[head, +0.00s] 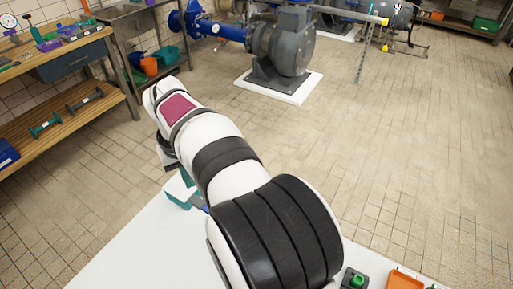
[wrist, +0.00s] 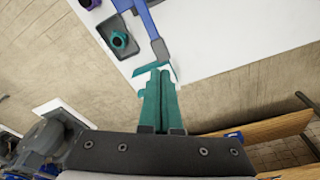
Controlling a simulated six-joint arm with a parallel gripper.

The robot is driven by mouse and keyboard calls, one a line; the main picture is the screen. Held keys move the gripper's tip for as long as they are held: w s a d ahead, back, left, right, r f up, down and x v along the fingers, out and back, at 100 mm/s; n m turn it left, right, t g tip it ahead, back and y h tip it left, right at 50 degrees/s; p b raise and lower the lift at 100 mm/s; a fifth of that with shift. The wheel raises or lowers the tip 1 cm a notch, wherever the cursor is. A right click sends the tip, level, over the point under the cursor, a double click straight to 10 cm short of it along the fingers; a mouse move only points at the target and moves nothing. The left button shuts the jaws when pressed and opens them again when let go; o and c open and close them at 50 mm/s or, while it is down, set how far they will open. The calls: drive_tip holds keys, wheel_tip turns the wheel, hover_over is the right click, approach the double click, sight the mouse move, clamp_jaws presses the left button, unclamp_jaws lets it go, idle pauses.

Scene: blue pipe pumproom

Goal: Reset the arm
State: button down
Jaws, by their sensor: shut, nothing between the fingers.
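My gripper (wrist: 160,72) shows in the wrist view as two teal fingers pressed together. Nothing shows between them. The fingers point over the edge of a white tabletop (wrist: 225,35). A teal and white piece shows right behind the fingertips; I cannot tell whether they touch it. A long blue object (wrist: 148,25) lies on the tabletop just beyond the tips. In the head view my arm reaches out over the white tabletop (head: 130,255) and hides most of the gripper.
An orange tray (head: 404,280) and a dark block with a green knob (head: 355,279) sit at the front right. A workbench (head: 70,60) stands left, a grey pump (head: 283,45) beyond. Open tiled floor lies right.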

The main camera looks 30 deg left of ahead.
drive_tip(key=w+d+r+m, duration=0.2)
drive_tip(key=d+r+m, duration=0.15)
drive_tip(key=d, duration=0.85)
drive_tip(key=w+d+r+m, duration=0.2)
drive_tip(key=d+m, duration=0.2)
drive_tip(key=d, duration=0.7)
drive_tip(key=s+d+f+m, duration=0.2)
drive_tip(key=s+d+m, duration=0.3)
drive_tip(key=s+d, duration=0.2)
drive_tip(key=s+d+f+m+g, duration=0.1)
drive_tip(key=s+d+f+m, duration=0.1)
drive_tip(key=s+d+m, duration=0.3)
drive_tip(key=s+d, duration=0.3)
drive_tip(key=d, duration=0.2)
drive_tip(key=shift+d+f, duration=0.25)
drive_tip(key=shift+f, duration=0.05)
